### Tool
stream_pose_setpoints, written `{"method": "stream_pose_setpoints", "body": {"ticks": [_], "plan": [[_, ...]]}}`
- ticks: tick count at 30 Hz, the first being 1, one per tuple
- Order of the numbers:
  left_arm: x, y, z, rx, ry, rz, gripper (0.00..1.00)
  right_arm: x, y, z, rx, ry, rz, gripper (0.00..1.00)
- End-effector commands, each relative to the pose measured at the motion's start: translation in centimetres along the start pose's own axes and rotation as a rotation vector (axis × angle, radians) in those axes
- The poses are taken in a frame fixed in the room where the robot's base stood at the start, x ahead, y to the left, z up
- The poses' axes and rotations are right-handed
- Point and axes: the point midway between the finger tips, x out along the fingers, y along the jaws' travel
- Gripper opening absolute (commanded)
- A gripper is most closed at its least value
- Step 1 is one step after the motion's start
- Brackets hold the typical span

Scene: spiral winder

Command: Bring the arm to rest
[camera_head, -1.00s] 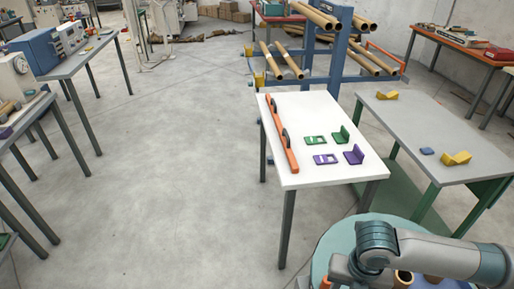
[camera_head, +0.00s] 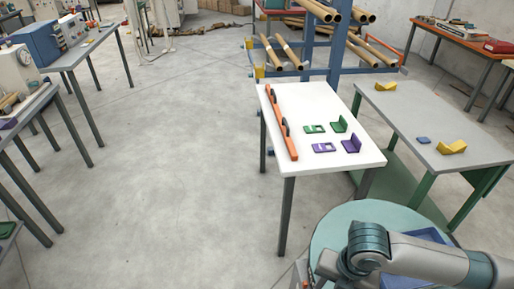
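One grey arm of mine with a teal joint (camera_head: 370,248) comes in from the right edge at the bottom right. It is bent and reaches left over a round turquoise surface (camera_head: 338,222). Its far end runs down to the bottom edge, and I cannot see a gripper or fingertips on it. My other arm is not in view. No held object is visible.
A white table (camera_head: 342,172) holds an orange bar (camera_head: 282,122), green parts (camera_head: 338,124) and purple parts (camera_head: 351,146). A grey table (camera_head: 420,120) bears yellow parts (camera_head: 452,148). A blue tray (camera_head: 432,236) lies partly behind the arm.

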Motion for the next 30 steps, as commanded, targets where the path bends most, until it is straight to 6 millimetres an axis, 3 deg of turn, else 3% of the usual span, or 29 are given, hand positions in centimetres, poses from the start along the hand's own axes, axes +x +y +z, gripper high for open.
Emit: {"method": "stream_pose_setpoints", "body": {"ticks": [10, 18, 24, 30], "plan": [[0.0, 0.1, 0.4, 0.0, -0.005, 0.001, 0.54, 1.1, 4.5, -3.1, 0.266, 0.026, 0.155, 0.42], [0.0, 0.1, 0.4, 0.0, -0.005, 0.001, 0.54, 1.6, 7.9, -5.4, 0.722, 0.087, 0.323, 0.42], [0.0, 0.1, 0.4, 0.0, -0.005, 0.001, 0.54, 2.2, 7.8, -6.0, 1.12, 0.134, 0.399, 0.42], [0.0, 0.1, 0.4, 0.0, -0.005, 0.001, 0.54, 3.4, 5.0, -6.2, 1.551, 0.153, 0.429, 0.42]]}}
